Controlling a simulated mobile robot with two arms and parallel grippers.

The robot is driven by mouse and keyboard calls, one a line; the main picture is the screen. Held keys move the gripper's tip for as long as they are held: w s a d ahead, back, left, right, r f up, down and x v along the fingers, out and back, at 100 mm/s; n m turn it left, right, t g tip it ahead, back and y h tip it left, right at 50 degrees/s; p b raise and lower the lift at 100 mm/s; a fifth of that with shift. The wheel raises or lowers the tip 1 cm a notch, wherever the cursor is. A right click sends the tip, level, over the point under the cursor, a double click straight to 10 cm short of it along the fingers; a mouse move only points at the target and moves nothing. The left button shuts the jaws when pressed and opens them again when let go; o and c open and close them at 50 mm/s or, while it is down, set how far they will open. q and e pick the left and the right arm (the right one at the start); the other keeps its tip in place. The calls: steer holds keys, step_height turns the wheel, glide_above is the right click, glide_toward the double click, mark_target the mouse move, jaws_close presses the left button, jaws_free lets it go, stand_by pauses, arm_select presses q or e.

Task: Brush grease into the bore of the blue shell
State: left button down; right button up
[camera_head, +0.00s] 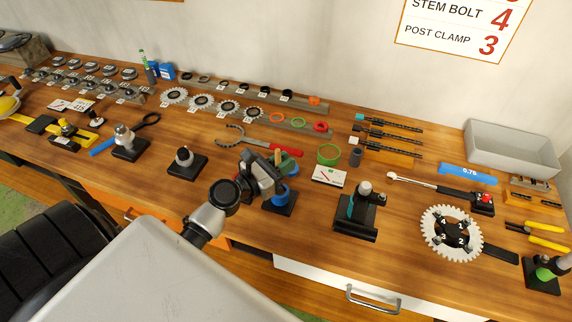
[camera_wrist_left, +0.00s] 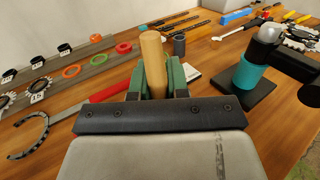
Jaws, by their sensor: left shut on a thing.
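My left gripper (camera_head: 262,172) hangs over the middle of the bench, directly above and overlapping the blue shell (camera_head: 280,195), which sits on a small black base. The shell is partly covered by the gripper, and its bore is hidden. In the left wrist view, the green-padded fingers (camera_wrist_left: 154,84) are shut on a pale wooden handle (camera_wrist_left: 152,50), seemingly the brush. The handle sticks up, slightly tilted. The bristles do not show, so I cannot tell whether the brush touches the shell. My right gripper is not in view.
A black stand (camera_head: 355,215) with a silver knob is right of the shell; the wrist view shows its teal sleeve (camera_wrist_left: 248,78). Another black stand (camera_head: 186,165) is left.

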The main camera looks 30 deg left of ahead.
arm_select(q)
steer(key=shift+s, duration=0.1)
steer(key=shift+s+d, duration=0.45)
steer(key=shift+s, duration=0.3)
steer(key=shift+w+p, duration=0.2)
steer(key=shift+p, duration=0.1)
steer(key=shift+x, duration=0.8)
steer(key=shift+a, duration=0.2)
steer(key=shift+s+a, duration=0.6)
steer(key=shift+s, duration=0.15)
